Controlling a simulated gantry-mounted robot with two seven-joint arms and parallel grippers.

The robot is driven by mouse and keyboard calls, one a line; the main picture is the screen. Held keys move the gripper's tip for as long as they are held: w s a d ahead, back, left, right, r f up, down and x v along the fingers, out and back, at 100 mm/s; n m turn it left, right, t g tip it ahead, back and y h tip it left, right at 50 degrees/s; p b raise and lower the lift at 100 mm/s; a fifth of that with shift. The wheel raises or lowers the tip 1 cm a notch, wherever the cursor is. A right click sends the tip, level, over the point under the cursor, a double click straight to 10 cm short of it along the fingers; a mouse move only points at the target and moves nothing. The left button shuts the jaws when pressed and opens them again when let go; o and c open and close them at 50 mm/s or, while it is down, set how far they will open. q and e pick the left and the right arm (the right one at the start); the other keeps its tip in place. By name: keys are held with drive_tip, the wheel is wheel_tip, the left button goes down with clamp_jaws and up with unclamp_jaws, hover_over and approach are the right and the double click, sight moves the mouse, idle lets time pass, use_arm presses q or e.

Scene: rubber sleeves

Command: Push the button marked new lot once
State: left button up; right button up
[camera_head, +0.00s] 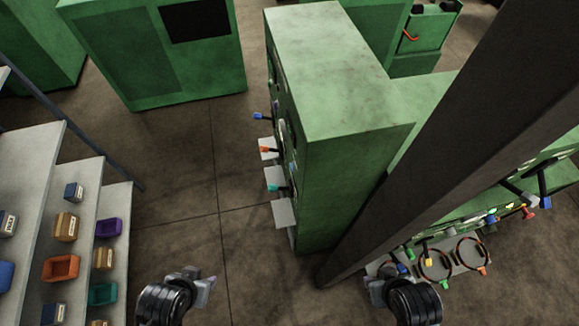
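I cannot make out a button marked new lot; any lettering is too small to read. The green machine (345,80) stands upright in the middle, its left face with small controls seen at a steep angle. A green console (520,190) at the right has small coloured lights and controls, partly hidden. My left gripper (205,281) is at the bottom, left of the middle, over the floor and apart from the machines. My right gripper (385,275) is at the bottom right of the middle, near the console's lower left end. Whether either is open is unclear.
A grey shelf rack (117,210) with coloured bins and small boxes stands at the left. Coloured-ended leads and rings hang at a grey panel (465,255) at the lower right. Other green cabinets (125,80) stand behind. The floor (215,185) between rack and machine is clear.

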clamp_jaws()
drive_tip(key=shift+w, duration=0.1)
idle(1.4)
